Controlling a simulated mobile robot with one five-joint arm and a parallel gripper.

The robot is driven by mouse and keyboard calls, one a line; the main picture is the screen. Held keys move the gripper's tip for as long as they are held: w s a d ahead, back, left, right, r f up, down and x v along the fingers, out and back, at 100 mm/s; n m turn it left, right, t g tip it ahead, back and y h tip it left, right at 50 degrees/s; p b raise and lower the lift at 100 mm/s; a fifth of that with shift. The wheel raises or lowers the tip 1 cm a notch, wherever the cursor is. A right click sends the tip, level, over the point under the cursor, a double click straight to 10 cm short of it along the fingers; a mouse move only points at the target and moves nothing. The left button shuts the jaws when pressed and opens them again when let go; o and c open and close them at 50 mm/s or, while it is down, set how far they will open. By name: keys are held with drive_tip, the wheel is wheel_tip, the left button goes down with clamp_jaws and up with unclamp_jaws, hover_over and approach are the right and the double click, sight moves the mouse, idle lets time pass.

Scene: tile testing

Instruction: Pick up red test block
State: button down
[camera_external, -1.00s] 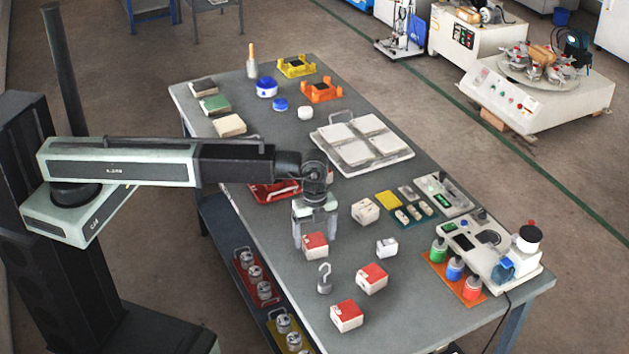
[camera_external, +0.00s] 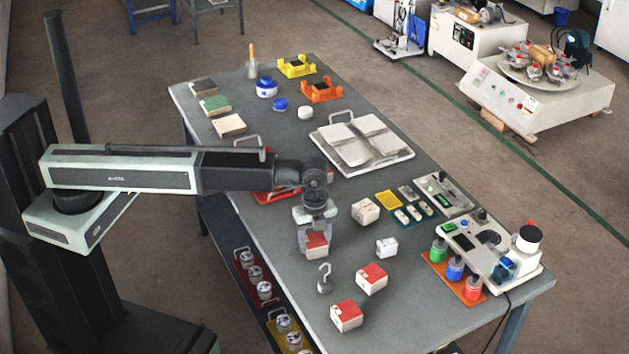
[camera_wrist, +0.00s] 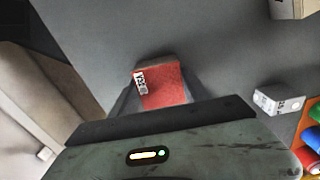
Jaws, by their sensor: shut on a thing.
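A red-topped white test block (camera_external: 316,243) is between the fingers of my gripper (camera_external: 315,238), which is shut on it. In the wrist view the block's red top (camera_wrist: 165,88) shows between the two fingers, with a white label on its left edge. I cannot tell whether the block touches the table or is just above it. Two other red-and-white blocks stand on the table, one to the right (camera_external: 371,279) and one nearer the front (camera_external: 347,315).
A metal hook weight (camera_external: 324,280) stands close in front of the held block. White blocks (camera_external: 365,211) (camera_external: 387,247) are to the right. A tile tray (camera_external: 405,158) lies behind, and bottles on an orange mat (camera_external: 437,262) stand at the right edge.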

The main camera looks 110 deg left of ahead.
sight(315, 240)
wheel_tip(315, 240, up, 4)
drive_tip(key=p, duration=0.4)
drive_tip(key=shift+r, duration=0.15)
drive_tip(key=s+d, duration=0.4)
drive_tip(key=s, duration=1.1)
drive_tip(key=shift+s+r, duration=0.25)
drive_tip(key=shift+r, duration=0.05)
